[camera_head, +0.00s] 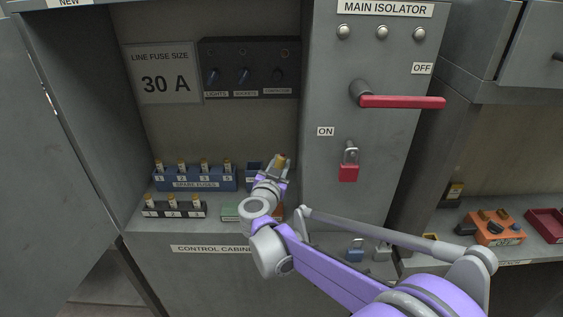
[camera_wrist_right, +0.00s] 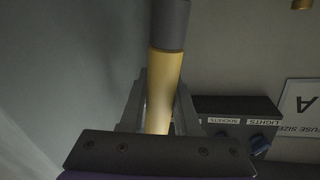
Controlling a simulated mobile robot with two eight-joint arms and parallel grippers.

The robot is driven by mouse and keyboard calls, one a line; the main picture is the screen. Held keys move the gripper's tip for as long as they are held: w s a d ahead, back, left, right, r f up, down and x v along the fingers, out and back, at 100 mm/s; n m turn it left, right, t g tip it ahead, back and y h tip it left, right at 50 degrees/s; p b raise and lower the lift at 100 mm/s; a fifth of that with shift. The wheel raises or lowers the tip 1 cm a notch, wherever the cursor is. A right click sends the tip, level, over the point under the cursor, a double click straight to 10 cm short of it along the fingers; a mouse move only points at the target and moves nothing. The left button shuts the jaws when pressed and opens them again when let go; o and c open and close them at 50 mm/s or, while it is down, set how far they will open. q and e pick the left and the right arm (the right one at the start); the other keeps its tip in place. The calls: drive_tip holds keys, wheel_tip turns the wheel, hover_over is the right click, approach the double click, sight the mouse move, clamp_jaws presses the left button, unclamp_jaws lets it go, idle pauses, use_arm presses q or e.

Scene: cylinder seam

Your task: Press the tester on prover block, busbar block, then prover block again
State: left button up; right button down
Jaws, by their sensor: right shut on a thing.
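My right gripper (camera_head: 279,166) is over the shelf of the control cabinet, in front of its back wall. In the right wrist view my right gripper (camera_wrist_right: 160,108) is shut on a yellow cylinder with a dark grey end (camera_wrist_right: 166,62), which looks like the tester. In the head view only a small brownish end of it shows (camera_head: 281,159). An orange block (camera_head: 496,229) with dark and brass-coloured parts stands on the right-hand bench; its label is too small to read. I cannot tell which blocks are the prover and the busbar. My left gripper is not in view.
A blue spare-fuse rack (camera_head: 195,185) and a dark fuse rack (camera_head: 174,211) stand left of my gripper. The main isolator panel (camera_head: 395,148), with red handle (camera_head: 402,102) and red padlock (camera_head: 348,172), rises to its right. A dark switch box (camera_head: 250,68) hangs above.

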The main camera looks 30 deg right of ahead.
drive_tip(key=shift+f, duration=0.85)
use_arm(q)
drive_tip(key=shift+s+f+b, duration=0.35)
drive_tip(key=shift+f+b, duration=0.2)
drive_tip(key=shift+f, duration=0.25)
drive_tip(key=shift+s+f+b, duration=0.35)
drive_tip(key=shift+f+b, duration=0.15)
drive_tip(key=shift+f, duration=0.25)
use_arm(e)
hover_over(280, 202)
drive_tip(key=shift+f, duration=2.15)
drive_tip(key=shift+w, duration=0.1)
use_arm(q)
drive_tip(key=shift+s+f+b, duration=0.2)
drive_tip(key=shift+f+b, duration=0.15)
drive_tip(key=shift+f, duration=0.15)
use_arm(e)
drive_tip(key=shift+f, duration=0.5)
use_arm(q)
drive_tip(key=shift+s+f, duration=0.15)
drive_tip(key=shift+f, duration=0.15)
use_arm(e)
drive_tip(key=shift+f, duration=0.1)
